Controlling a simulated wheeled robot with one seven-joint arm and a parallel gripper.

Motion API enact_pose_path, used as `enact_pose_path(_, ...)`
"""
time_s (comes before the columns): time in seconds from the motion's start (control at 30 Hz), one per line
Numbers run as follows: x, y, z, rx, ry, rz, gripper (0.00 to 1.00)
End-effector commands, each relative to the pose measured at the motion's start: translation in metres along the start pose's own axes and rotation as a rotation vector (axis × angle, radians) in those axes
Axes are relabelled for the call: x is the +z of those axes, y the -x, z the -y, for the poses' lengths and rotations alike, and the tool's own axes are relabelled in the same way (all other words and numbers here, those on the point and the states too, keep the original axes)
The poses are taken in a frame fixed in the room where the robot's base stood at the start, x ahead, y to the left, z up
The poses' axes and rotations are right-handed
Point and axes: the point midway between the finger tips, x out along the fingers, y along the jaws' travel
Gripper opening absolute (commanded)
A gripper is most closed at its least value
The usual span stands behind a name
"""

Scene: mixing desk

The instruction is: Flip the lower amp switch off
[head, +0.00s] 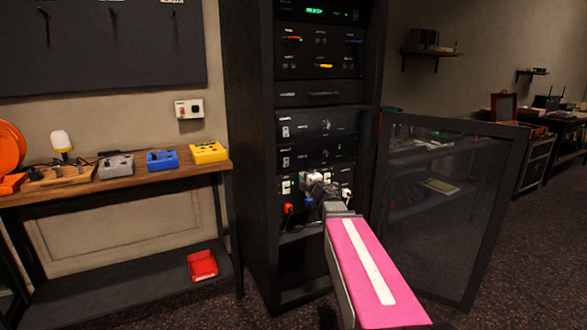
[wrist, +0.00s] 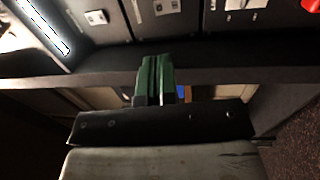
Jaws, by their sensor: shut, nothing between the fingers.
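The dark equipment rack (head: 250,150) stands open in the head view. Two similar amp panels sit mid-rack, one above the other. The lower amp (head: 312,160) has a small pale switch (head: 285,162) at its left; its position is too small to tell. The upper amp (head: 310,122) has a matching switch (head: 285,131). My gripper (head: 318,186) is in front of the socket panel below the lower amp, right of and below the lower switch. In the wrist view, my gripper's green fingers (wrist: 155,78) are together and empty, close to a dark rack edge.
White, red and blue plugs crowd the socket panel around my gripper. The glass rack door (head: 440,205) stands open to the right. A wooden bench (head: 120,185) with coloured boxes is on the left. A pale switch plate (wrist: 96,17) shows in the wrist view.

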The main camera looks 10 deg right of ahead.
Motion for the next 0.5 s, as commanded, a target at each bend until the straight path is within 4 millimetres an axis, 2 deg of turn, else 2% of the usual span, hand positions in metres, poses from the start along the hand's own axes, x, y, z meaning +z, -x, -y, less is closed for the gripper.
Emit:
enact_pose_path(0.27, 0.001, -0.027, 0.001, 0.001, -0.001, 0.000, 0.00)
enact_pose_path(0.5, 0.001, -0.070, 0.000, 0.001, -0.001, -0.001, 0.00)
